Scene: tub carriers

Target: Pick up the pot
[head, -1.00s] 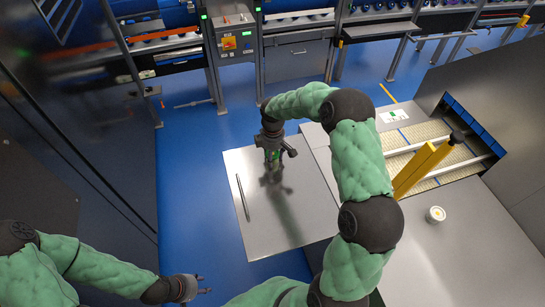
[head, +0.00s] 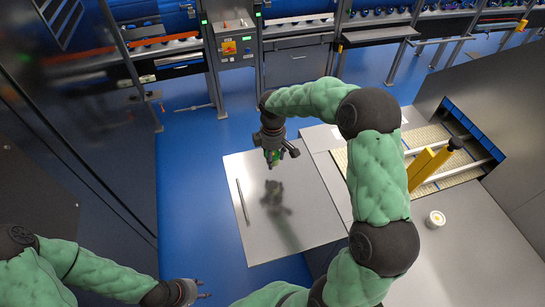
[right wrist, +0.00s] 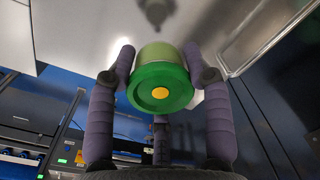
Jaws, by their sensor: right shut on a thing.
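My right gripper (head: 272,150) is shut on a green pot (head: 272,158). The pot hangs above the grey metal table plate (head: 255,215), with its shadow on the plate apart from it. My left gripper (head: 203,289) is at the bottom left, open and empty, away from the pot.
A thin dark rod (head: 242,201) lies on the plate's left side. A small white tub (head: 435,219) with a yellow mark stands on the grey surface at right. A yellow post (head: 425,165) rises beside the recessed trays. Blue floor (head: 195,190) is clear at left.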

